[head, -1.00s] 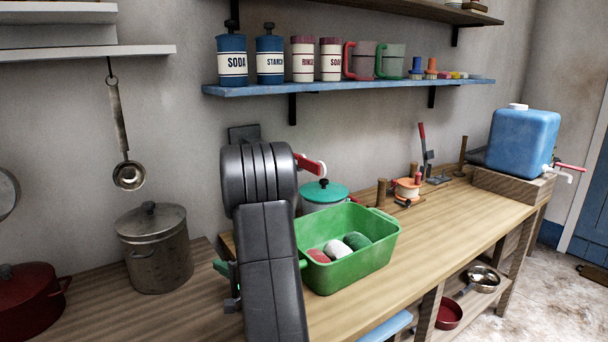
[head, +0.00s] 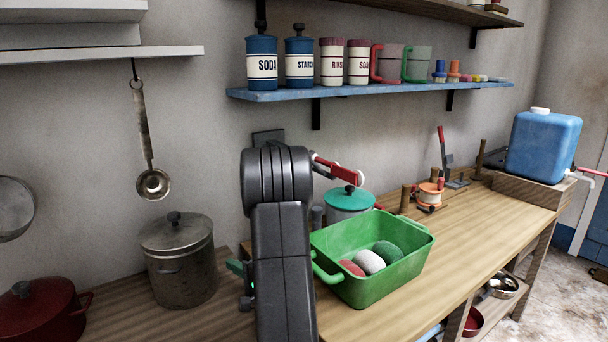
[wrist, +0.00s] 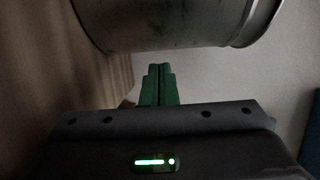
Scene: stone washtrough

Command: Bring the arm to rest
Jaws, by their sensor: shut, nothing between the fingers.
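My arm stands folded in front of the bench in the head view, left of the green tub. My gripper (wrist: 159,84) shows in the wrist view with its green fingers together and nothing between them. In the head view only a bit of its green part (head: 236,268) shows at the left of my arm; the rest is hidden behind the arm. A grey metal pot (wrist: 165,22) fills the top of the wrist view, beyond the fingertips. I cannot tell the exact gap, but no contact shows.
The lidded metal pot (head: 181,262) and red pot (head: 42,312) stand left on the bench. The green tub (head: 385,280) with several rounded items stands close right of my arm. A teal-lidded pot (head: 349,201) is behind it. A blue shelf (head: 370,92) hangs above.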

